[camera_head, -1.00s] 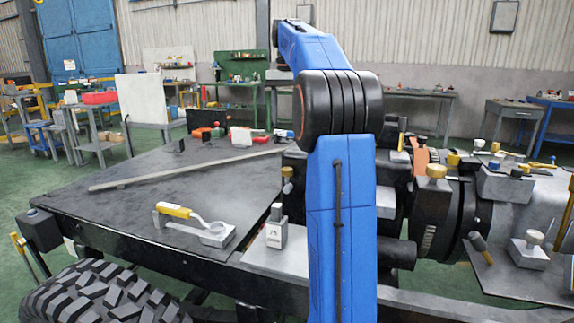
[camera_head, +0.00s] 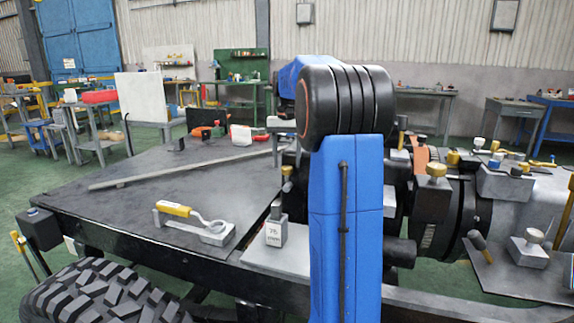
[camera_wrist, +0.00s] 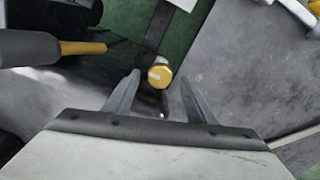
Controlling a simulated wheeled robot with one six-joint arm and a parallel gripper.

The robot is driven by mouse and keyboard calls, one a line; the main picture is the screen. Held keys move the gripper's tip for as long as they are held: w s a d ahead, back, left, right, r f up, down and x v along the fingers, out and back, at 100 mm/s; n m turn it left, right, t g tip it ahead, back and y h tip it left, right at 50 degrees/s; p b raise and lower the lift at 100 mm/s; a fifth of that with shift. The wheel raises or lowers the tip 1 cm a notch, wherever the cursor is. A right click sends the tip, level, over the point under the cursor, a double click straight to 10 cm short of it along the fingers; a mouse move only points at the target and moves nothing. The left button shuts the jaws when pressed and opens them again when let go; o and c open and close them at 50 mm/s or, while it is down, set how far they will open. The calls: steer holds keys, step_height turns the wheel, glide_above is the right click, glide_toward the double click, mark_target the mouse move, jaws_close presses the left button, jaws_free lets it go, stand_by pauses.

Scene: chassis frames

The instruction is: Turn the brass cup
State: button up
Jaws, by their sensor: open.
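A round brass-yellow cup (camera_wrist: 160,75) with a pale line across its face shows in the wrist view, seen nearly end-on. My gripper (camera_wrist: 161,78) is open, with one finger to each side of the cup in the picture. I cannot tell the height gap between fingertips and cup, and no contact is clear. In the head view a small brass cap (camera_head: 287,171) stands on a post left of my arm; it may be the same cup. My fingers are not clear in the head view, where my arm blocks part of the scene.
A yellow-handled tool (camera_head: 182,210) lies on the dark bench top (camera_head: 100,207). A small labelled block (camera_head: 275,230) stands near its right edge. Other brass knobs (camera_head: 436,170) sit on the machinery at right. In the wrist view a dark tool with a yellow tip (camera_wrist: 83,48) lies left of the cup.

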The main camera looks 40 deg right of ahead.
steer(key=shift+f, duration=0.9)
steer(key=c, duration=1)
steer(key=shift+c, duration=0.2)
steer(key=shift+m, duration=0.3)
steer(key=m, duration=0.3)
steer(key=shift+m, duration=2)
